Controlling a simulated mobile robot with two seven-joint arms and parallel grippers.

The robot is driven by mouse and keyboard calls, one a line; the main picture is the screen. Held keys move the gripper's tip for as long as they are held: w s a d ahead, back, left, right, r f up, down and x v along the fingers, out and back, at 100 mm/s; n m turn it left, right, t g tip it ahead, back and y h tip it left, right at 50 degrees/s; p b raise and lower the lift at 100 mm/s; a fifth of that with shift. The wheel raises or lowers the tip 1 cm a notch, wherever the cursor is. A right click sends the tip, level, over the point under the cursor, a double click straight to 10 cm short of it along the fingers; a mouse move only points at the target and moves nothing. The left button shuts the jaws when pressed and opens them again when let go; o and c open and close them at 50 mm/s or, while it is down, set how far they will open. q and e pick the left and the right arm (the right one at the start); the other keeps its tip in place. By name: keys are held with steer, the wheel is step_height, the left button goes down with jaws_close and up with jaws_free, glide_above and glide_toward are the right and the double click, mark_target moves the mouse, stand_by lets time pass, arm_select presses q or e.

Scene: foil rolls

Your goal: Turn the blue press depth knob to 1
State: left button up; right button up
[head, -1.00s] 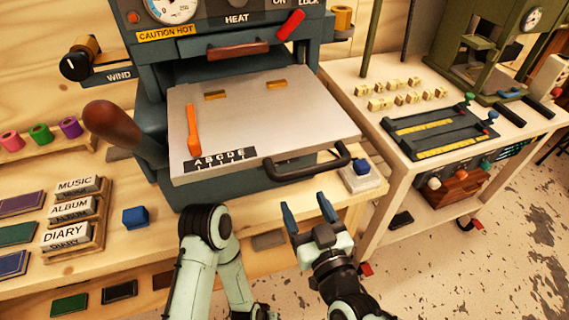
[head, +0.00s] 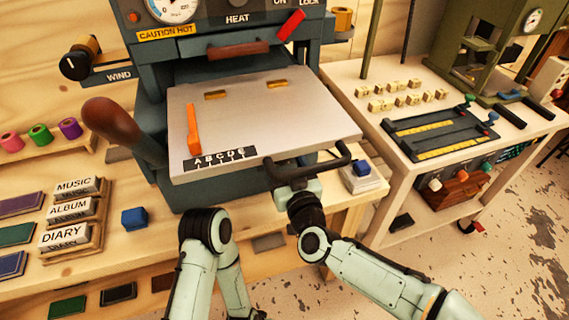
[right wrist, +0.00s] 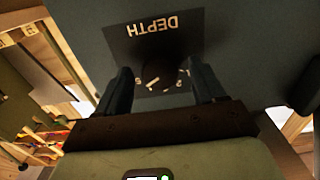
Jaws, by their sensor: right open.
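The blue-grey press (head: 185,192) stands in the middle of the head view. In the right wrist view, its dark plate reads DEPTH (right wrist: 153,27), upside down, with small white marks around a dark knob area (right wrist: 160,76). The knob's outline and exact pointer setting are too dark to read. My right gripper (right wrist: 161,72) is open. Its two blue fingers stand on either side of the marks, close to the plate; I cannot tell whether they touch. In the head view its fingertips are hidden at the press handle. My left arm shows at bottom centre, its gripper out of view.
The black bar handle (head: 308,168) juts from the press front above my right gripper. A blue button on a white base (head: 363,175) sits to the right. A blue block (head: 135,218) lies left. The white cart (head: 385,150) stands right.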

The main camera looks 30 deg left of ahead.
steer(key=shift+c, duration=0.3)
steer(key=c, duration=1)
arm_select(q)
steer(key=shift+w+r, duration=0.15)
steer(key=r+p, duration=0.1)
steer(key=d+r+p, duration=0.1)
steer(key=r, duration=0.1)
steer(key=d+r+p, duration=0.1)
steer(key=r, duration=0.1)
steer(key=shift+s+d+p, duration=0.15)
steer(key=shift+s+p, duration=0.1)
steer(key=shift+p, duration=0.15)
arm_select(e)
steer(key=n, duration=2.3)
steer(key=shift+w+d+r+n, duration=0.1)
steer(key=shift+r+n, duration=0.05)
steer(key=shift+n, duration=0.25)
